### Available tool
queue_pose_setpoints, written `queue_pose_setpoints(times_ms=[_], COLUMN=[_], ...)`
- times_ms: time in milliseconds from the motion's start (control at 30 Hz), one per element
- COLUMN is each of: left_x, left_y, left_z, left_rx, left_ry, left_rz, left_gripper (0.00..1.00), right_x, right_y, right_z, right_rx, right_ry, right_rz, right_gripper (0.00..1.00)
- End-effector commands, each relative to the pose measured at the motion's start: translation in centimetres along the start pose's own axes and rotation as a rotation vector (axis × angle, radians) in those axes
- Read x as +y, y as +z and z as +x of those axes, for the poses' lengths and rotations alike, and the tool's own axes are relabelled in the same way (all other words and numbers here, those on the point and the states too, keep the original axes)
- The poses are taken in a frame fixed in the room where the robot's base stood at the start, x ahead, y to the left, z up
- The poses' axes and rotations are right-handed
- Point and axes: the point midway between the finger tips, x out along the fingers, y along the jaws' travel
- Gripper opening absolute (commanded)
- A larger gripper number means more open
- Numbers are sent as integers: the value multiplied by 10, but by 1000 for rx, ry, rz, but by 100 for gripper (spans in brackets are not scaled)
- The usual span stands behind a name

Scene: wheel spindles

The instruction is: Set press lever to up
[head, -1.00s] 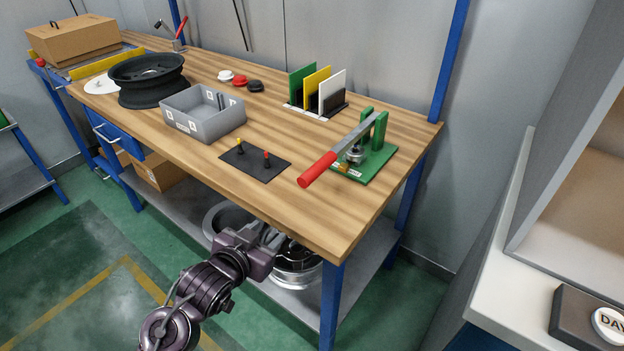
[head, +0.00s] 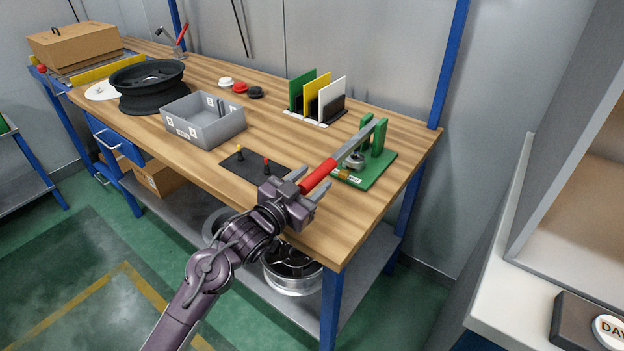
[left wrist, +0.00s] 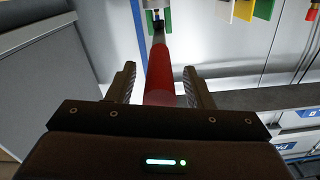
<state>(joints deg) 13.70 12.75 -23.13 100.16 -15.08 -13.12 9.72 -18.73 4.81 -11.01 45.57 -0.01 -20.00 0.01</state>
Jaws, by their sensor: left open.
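The press lever (head: 349,146) is a grey bar with a red handle (head: 319,176). It slopes from the green press (head: 369,172) down toward the table's front edge. My left gripper (head: 309,186) is open, with its fingers on either side of the handle's end. In the left wrist view the red handle (left wrist: 159,75) runs between the two open fingers (left wrist: 158,85), with gaps visible on both sides. My right gripper is not in view.
A black mat (head: 235,160) with a yellow and a red peg lies left of the gripper. A grey bin (head: 205,135), a black wheel rim (head: 148,85) and upright coloured plates (head: 318,97) stand farther back. The right table corner is clear.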

Motion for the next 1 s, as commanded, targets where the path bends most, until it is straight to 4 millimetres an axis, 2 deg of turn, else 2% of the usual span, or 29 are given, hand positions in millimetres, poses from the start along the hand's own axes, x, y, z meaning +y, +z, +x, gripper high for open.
queue_pose_setpoints(times_ms=[333, 700, 1000], left_x=[0, 0, -1], left_y=[0, 0, -2], left_z=[6, 6, 7], left_rx=[0, -1, -5], left_ry=[0, 0, 1], left_rz=[0, 0, 1], left_gripper=[47, 0, 0], right_x=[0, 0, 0], right_y=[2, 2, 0], right_z=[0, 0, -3], right_rx=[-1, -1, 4], right_ry=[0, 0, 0], right_rz=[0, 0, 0], right_gripper=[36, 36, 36])
